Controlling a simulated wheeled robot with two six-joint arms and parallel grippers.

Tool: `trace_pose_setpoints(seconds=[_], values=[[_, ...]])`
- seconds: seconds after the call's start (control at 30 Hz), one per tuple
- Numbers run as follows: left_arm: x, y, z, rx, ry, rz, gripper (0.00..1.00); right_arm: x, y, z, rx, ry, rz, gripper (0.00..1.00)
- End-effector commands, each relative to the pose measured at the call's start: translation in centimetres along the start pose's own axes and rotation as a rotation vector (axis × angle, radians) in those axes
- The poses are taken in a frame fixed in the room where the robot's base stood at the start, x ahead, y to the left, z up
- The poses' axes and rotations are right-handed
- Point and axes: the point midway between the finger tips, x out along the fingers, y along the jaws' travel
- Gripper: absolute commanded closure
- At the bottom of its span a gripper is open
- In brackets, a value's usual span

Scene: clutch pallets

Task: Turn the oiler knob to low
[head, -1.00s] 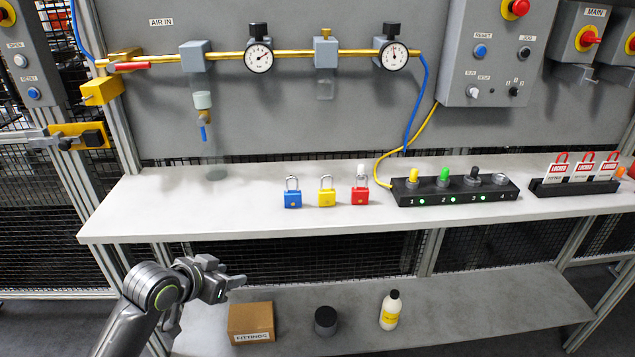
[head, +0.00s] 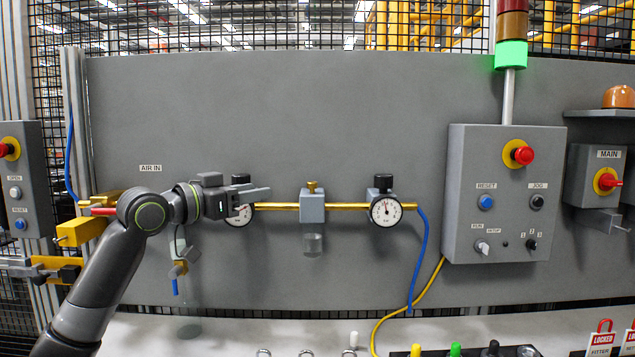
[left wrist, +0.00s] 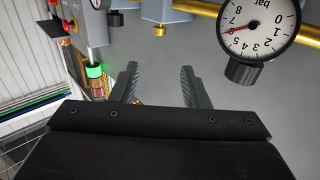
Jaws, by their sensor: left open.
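The oiler is a grey block (head: 312,207) with a small clear bowl below, on the brass pipe of the grey panel. Its brass knob (head: 312,187) stands on top. The left wrist view is upside down and shows the knob (left wrist: 159,30) pointing down, ahead of the fingers. My left gripper (head: 264,191) is open and empty, left of the oiler and apart from the knob. In the left wrist view both fingers (left wrist: 157,75) are spread with nothing between them. The knob's setting marks are too small to read. My right gripper is not in view.
My left gripper partly hides the left gauge (head: 238,216). A second gauge (head: 385,211) with a black knob is right of the oiler. A blue hose (head: 422,255) hangs beyond it. A control box (head: 500,230) stands farther right. The panel above the pipe is clear.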

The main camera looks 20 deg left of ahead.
Motion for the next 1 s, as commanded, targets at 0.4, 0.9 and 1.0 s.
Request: trace_pose_setpoints(seconds=[0.4,0.9,1.0], values=[[7.6,0.2,-0.2,-0.007,-0.002,0.005,0.58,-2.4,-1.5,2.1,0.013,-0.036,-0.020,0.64],[15.3,0.1,0.0,-0.002,-0.002,0.001,0.58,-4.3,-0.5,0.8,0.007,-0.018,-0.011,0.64],[15.9,0.1,0.1,-0.002,-0.003,0.001,0.58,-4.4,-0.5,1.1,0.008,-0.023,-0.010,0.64]])
